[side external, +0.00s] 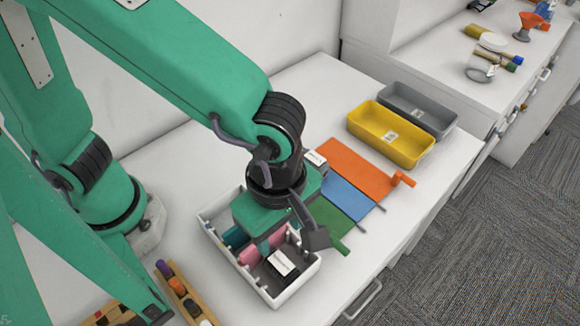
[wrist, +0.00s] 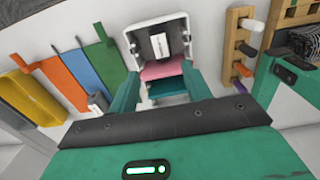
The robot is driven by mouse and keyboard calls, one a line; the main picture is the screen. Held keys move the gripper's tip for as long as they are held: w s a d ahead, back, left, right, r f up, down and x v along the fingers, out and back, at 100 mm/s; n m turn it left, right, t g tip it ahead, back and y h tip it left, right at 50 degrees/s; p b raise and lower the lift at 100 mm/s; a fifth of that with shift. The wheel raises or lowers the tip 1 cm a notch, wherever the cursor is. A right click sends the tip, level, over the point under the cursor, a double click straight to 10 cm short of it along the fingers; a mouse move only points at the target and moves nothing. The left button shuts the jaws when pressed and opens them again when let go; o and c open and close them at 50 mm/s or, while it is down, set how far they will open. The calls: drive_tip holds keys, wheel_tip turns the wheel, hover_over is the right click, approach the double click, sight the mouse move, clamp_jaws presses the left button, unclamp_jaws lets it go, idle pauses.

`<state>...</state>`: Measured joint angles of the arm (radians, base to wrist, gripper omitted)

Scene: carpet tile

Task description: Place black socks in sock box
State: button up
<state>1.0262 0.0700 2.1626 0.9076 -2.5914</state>
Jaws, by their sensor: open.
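A white box (side external: 208,228) stands on the white worktop, below my gripper. It also shows in the wrist view (wrist: 184,22). Inside lie a black bundle with a white label (side external: 270,277), which looks like the black socks, a pink folded item (side external: 247,256) and a teal one. In the wrist view the dark bundle (wrist: 151,46) lies at the box's far end, with the pink item (wrist: 162,70) nearer. My gripper (side external: 255,242) is open over the box, its two fingers (wrist: 160,72) apart with nothing visibly held. Its body hides part of the box in the side view.
Orange (side external: 355,168), blue (side external: 350,197) and green (side external: 328,225) flat panels lie beside the box. A yellow bin (side external: 372,140) and grey bin (side external: 440,128) stand beyond. A wooden rack (side external: 185,290) with marker-like pieces stands close by, left of the box.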

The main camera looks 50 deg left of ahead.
drive_tip(key=w+a+r+m+t+h, duration=0.1)
drive_tip(key=w+a+r+m, duration=0.25)
drive_tip(key=a, duration=0.25)
drive_tip(key=w+a+r+m+t, duration=0.1)
drive_tip(key=w+a+r+m, duration=0.25)
drive_tip(key=a, duration=0.35)
drive_tip(key=s+a+r+m+t, duration=0.1)
drive_tip(key=a+r+m, duration=0.1)
drive_tip(key=a+m, duration=0.3)
drive_tip(key=s+a+r+m+t+y, duration=0.1)
drive_tip(key=a+r+m+t, duration=0.1)
drive_tip(key=a+m, duration=0.4)
drive_tip(key=a, duration=0.5)
drive_tip(key=shift+t, duration=0.3)
